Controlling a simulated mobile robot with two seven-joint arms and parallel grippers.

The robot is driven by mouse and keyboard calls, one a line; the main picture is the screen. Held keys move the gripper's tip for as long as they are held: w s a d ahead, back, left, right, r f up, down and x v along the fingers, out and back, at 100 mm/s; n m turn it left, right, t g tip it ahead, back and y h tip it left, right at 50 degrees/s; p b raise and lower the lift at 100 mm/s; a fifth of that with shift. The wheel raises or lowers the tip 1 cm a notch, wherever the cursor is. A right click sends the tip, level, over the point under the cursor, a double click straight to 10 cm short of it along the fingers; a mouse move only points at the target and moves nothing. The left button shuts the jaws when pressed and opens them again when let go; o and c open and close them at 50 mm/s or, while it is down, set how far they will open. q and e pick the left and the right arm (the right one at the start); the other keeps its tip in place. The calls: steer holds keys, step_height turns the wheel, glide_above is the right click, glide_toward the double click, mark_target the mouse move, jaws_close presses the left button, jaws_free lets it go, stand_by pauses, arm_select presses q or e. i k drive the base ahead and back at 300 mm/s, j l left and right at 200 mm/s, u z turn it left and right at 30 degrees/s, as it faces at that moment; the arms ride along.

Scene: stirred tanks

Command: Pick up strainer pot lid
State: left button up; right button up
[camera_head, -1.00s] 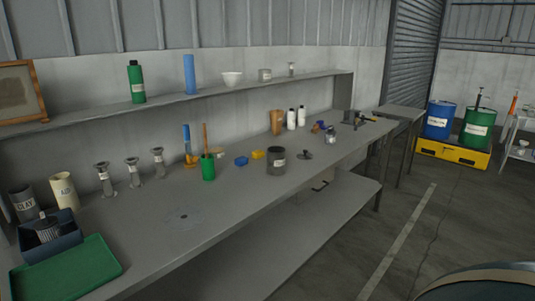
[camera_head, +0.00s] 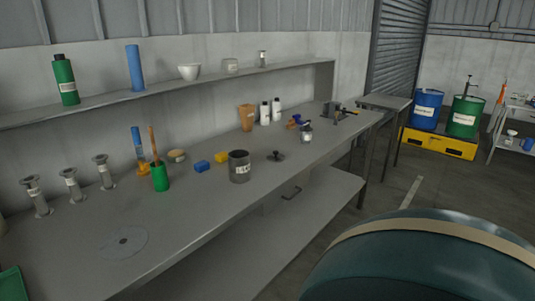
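A small dark lid with a knob (camera_head: 276,156) lies flat on the grey workbench, right of a dark grey labelled pot (camera_head: 239,167). The lid and pot stand apart. The pot looks open at the top; its inside is too small to make out. I cannot tell for sure that this is the strainer pot. Neither of my grippers is in view.
The grey workbench (camera_head: 75,268) has a back shelf (camera_head: 215,81) with bottles and a bowl. A blue block (camera_head: 202,167) and a yellow block (camera_head: 221,157) lie left of the pot. A large teal rounded body (camera_head: 430,262) fills the lower right.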

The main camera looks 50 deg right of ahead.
mark_target(275, 156)
steer(key=l+u, duration=0.2)
steer(key=l, duration=0.9)
steer(key=l+u, duration=0.15)
steer(key=l, duration=2.05)
